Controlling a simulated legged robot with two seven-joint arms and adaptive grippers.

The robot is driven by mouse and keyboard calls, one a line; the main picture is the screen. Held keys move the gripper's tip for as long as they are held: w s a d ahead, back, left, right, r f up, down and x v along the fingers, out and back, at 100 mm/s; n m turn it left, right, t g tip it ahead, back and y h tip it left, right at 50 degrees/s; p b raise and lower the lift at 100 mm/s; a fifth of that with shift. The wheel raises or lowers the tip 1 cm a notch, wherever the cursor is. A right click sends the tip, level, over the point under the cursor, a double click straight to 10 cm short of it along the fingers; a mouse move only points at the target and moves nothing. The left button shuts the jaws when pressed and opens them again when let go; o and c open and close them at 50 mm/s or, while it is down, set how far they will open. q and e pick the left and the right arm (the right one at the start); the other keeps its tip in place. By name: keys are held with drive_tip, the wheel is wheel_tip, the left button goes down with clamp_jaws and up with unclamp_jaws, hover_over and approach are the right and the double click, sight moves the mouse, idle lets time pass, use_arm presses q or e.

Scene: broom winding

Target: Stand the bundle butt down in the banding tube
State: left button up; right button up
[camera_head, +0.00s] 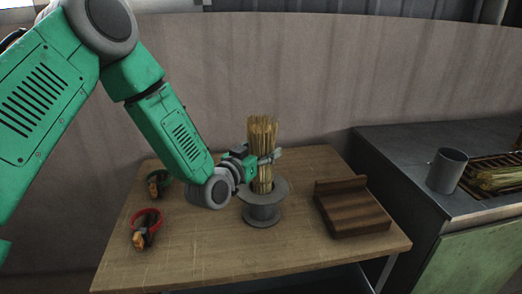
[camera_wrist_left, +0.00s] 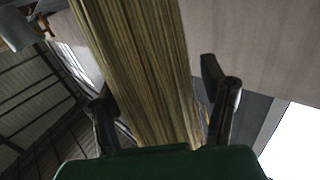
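The straw bundle (camera_head: 263,132) stands upright over the grey flanged banding tube (camera_head: 262,213) on the wooden table. Its lower end meets the tube's top flange; how deep it sits inside is hidden. My left gripper (camera_head: 264,160) is at the bundle's middle, above the flange, with a finger on either side. In the left wrist view, the bundle (camera_wrist_left: 140,60) runs between the two dark fingers (camera_wrist_left: 162,100). The fingers are spread, and a gap shows between the bundle and the right finger. My right gripper is not in view.
A dark wooden stepped block (camera_head: 352,212) sits right of the tube. The right bench holds a grey cup (camera_head: 447,170) and a tray of straw (camera_head: 497,179). The table's front (camera_head: 200,262) is clear.

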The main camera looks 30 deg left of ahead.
use_arm(q)
drive_tip(key=shift+w+d, duration=0.15)
drive_tip(key=shift+d, duration=0.15)
drive_tip(key=s+a, duration=0.1)
drive_tip(key=s, duration=1.1)
drive_tip(key=shift+a, duration=0.2)
drive_tip(key=shift+w+d, duration=0.1)
drive_tip(key=shift+d, duration=0.05)
drive_tip(key=shift+f, duration=0.1)
